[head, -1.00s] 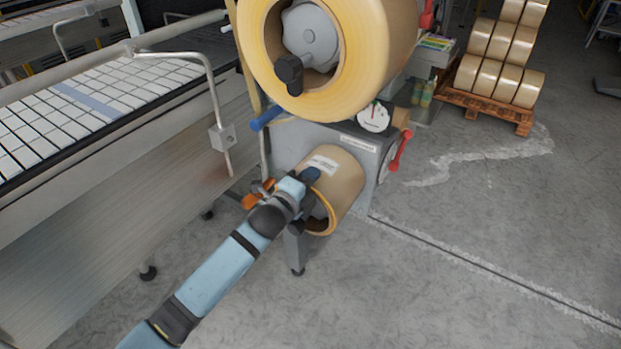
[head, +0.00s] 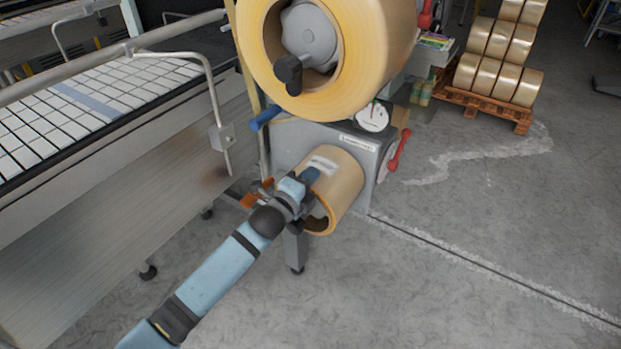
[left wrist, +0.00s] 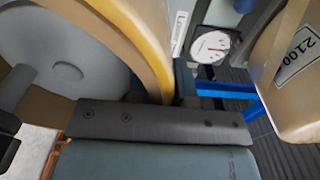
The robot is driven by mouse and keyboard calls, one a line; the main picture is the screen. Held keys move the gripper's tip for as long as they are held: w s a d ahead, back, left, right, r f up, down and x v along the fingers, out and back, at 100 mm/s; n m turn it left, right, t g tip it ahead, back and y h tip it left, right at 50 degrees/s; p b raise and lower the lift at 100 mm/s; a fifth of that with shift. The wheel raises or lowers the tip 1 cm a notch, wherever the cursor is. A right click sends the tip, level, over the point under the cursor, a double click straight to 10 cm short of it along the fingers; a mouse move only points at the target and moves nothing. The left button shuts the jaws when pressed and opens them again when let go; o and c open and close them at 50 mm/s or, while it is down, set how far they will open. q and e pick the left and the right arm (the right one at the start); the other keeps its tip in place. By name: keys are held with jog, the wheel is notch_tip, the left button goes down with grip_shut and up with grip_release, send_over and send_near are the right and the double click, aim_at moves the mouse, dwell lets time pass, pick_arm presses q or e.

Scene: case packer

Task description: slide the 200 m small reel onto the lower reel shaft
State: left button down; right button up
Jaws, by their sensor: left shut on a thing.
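The small reel (head: 345,190) is a tan tape roll with a yellow-edged face and a pale label on its top. It is against or very near the front of the grey machine, below the big reel. My left gripper (head: 308,182) is shut on the near rim of the small reel. My right gripper is not in view.
The big upper reel (head: 395,50), with a grey hub and black knob, hangs just above. A dial (head: 372,117) and red lever (head: 400,150) are on the machine (head: 368,150). A conveyor (head: 110,210) runs along the left. Floor at right is clear up to a pallet (head: 490,108) of reels.

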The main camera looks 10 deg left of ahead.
pick_arm(q)
jog(key=c, duration=1)
grip_release()
jog(key=shift+r, duration=0.2)
jog(key=shift+o, duration=0.2)
jog(key=shift+f, duration=0.25)
jog(key=v, duration=1.4)
jog(key=shift+r, duration=0.15)
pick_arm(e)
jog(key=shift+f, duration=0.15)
pick_arm(q)
jog(key=shift+d, duration=0.1)
jog(key=s+f+n+g+y, duration=0.4)
jog(key=s+f+n+g, duration=0.2)
jog(key=s+f+n, duration=1.4)
notch_tip(320, 180, up, 13)
jog(key=a+p, duration=0.1)
jog(key=p, duration=1.2)
jog(key=shift+s+r+p, duration=0.15)
jog(key=shift+s+p, duration=0.2)
jog(key=shift+s, duration=0.05)
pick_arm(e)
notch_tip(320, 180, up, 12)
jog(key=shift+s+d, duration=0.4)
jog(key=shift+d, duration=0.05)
